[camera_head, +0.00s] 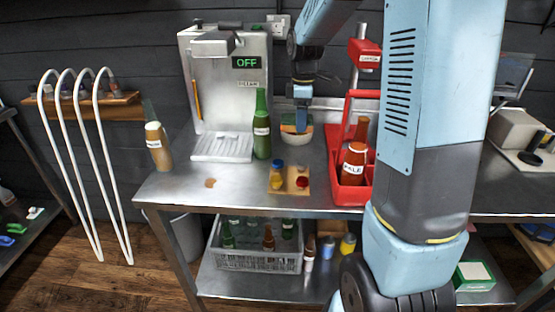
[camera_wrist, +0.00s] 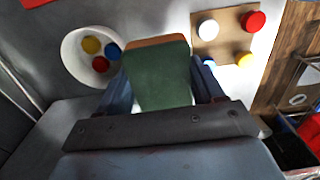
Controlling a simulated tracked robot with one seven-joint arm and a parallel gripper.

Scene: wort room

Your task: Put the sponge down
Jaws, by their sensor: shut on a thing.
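The sponge (camera_wrist: 157,78) is a green block with an orange-brown layer along its far edge. My gripper (camera_wrist: 161,88) is shut on it, one finger on each side, in the wrist view. In the head view my gripper (camera_head: 301,98) points down over the back of the steel bench (camera_head: 335,222), at a white bowl. The sponge's small green and orange patch shows there just under the fingers. I cannot tell whether it touches anything below.
The white bowl (camera_wrist: 73,72) holds yellow, blue and red caps. A wooden board (camera_wrist: 225,37) with several caps lies nearby. A green bottle (camera_head: 262,128) and a steel machine (camera_head: 203,92) stand left; a red carrier (camera_head: 340,192) with bottles stands right. The front left of the bench is mostly clear.

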